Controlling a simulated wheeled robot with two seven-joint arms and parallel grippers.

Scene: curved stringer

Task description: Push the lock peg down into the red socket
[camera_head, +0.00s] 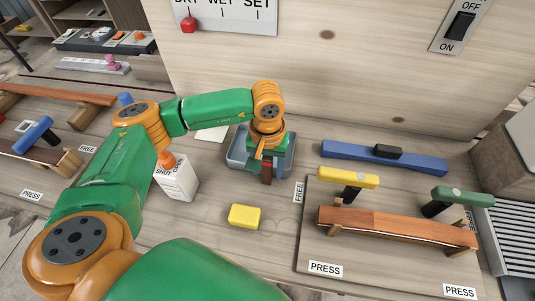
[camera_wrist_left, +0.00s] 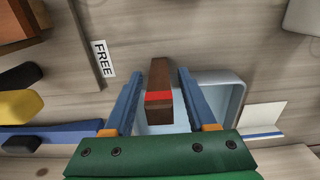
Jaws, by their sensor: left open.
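My left gripper (camera_head: 266,165) is low over a grey-blue tray (camera_head: 238,160) on the bench. In the left wrist view its two blue fingers (camera_wrist_left: 159,80) are open. A dark brown block with a red band (camera_wrist_left: 159,78) lies between them, with a gap on each side; its end also shows in the head view (camera_head: 267,173). I cannot tell whether this block is the lock peg or whether its red band is the red socket. A pink peg-like piece (camera_head: 112,62) stands on a grey bar at the back left. My right gripper is not in view.
A yellow block (camera_head: 244,216) lies in front of the tray. A white bottle (camera_head: 176,178) stands left of it. At right, a brown curved strip (camera_head: 395,225) sits on supports beside yellow and green-topped clamps; a blue bar (camera_head: 350,154) lies behind.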

